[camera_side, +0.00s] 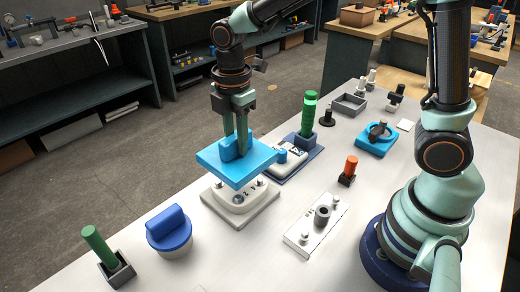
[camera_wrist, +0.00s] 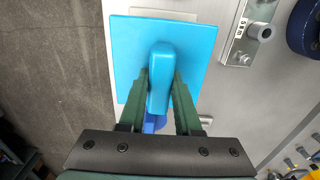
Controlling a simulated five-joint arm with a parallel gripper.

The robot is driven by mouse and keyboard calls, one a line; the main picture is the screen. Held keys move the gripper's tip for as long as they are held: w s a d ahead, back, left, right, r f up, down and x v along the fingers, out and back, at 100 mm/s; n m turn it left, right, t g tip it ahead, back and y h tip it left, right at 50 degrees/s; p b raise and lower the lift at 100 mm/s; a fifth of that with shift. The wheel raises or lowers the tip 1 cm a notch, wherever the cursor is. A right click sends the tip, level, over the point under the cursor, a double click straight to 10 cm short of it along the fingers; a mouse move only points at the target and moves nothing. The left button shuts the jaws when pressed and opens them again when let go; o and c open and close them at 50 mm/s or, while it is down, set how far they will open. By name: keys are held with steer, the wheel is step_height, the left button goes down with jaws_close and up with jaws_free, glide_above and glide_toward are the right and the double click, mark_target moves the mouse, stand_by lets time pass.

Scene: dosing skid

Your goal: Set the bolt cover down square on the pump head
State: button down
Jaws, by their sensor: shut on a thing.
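The bolt cover is a light-blue square plate (camera_side: 258,163) with an upright handle on top; it also fills the upper middle of the wrist view (camera_wrist: 195,45). My gripper (camera_side: 237,140) is shut on the handle, with one finger on each side of it in the wrist view (camera_wrist: 161,88). The pump head (camera_side: 238,207), a pale block with bolts on a square base, is below the cover in the side view. The cover appears held above it and hides its rear part. Bolt tops show at the cover's front edge. I cannot tell the exact gap.
A round blue-handled cap (camera_side: 169,230) and a green peg in a dark holder (camera_side: 118,268) stand at front left. A dark-blue tray (camera_side: 293,163) with a green-handled post is close behind. A metal plate with a socket (camera_side: 316,225) lies to the right. Bare table lies between.

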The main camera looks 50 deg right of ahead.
mark_target(238, 160)
steer(key=shift+f, duration=0.1)
steer(key=shift+f, duration=2.75)
steer(key=shift+f, duration=1.05)
steer(key=c, duration=0.5)
jaws_free()
step_height(238, 160, up, 12)
steer(key=shift+r, duration=0.1)
